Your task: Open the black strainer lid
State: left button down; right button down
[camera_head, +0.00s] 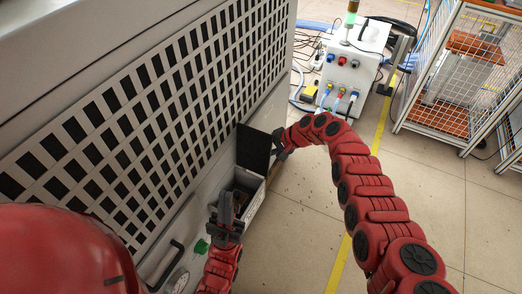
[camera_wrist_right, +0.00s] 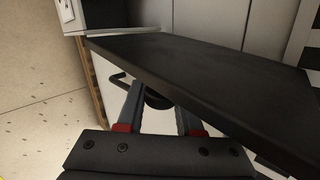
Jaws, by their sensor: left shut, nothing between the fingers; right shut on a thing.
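The black strainer lid (camera_head: 254,150) stands raised, roughly upright, at the far end of an open grey strainer box (camera_head: 256,196) on the machine's side. In the right wrist view the lid (camera_wrist_right: 205,78) is a dark slab across the picture. My right gripper (camera_head: 279,148) is at the lid's right edge and is shut on the lid. In the wrist view its fingers (camera_wrist_right: 162,112) pass under the slab, with a dark rounded part between them; the exact contact is hidden. My left gripper (camera_head: 227,208) is shut and empty, over the near end of the box.
The grey machine with a perforated panel (camera_head: 150,110) fills the left side. A black handle (camera_head: 166,266) and a gauge (camera_head: 178,281) are near the bottom. A white control box (camera_head: 348,80) with cables and a wire cage (camera_head: 465,75) stand beyond.

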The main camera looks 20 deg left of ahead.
jog(key=shift+s+f, duration=0.15)
jog(key=c, duration=0.5)
grip_release()
jog(key=shift+c, duration=0.2)
jog(key=p+v, duration=0.4)
jog(key=v, duration=1.3)
jog(key=shift+p, duration=0.35)
jog(key=shift+d, duration=0.1)
